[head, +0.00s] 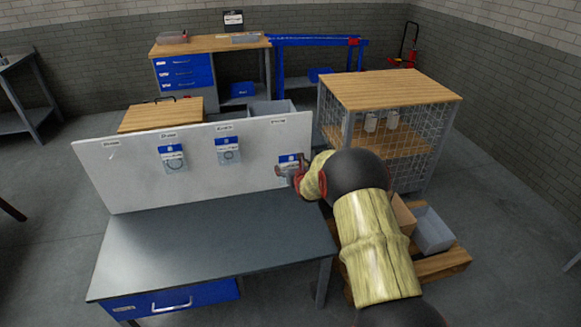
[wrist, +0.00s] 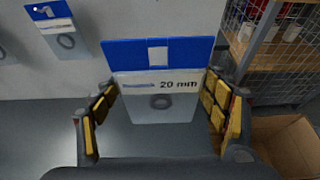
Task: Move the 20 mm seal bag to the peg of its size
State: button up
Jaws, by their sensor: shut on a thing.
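The 20 mm seal bag (wrist: 158,83) has a blue header, a white label reading "20 mm" and a clear pouch with a small dark ring. My gripper (wrist: 160,100) is shut on it, with yellow-padded fingers at its left and right edges. In the head view the bag (head: 289,160) is upright before the right end of the white peg board (head: 130,185), partly hidden by my gripper (head: 289,171). I cannot tell whether it touches the board. The board has labels along its top, too small to read. A small peg (head: 111,156) shows below the leftmost label, with no bag.
Two other seal bags hang on the board, one left of centre (head: 173,159) and one near the middle (head: 228,151). The grey bench top (head: 200,240) before the board is clear. A mesh cage shelf (head: 392,90) and a cardboard box (wrist: 287,145) stand at the right.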

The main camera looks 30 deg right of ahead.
jog(key=shift+s+a+b, duration=0.25)
jog(key=shift+s+b, duration=0.05)
jog(key=shift+s, duration=0.6)
jog(key=shift+s+a+b, duration=0.25)
jog(key=shift+s+b, duration=0.1)
jog(key=shift+s, duration=0.55)
jog(key=shift+s+a+b, duration=0.25)
jog(key=shift+s+b, duration=0.05)
jog(key=shift+s, duration=0.6)
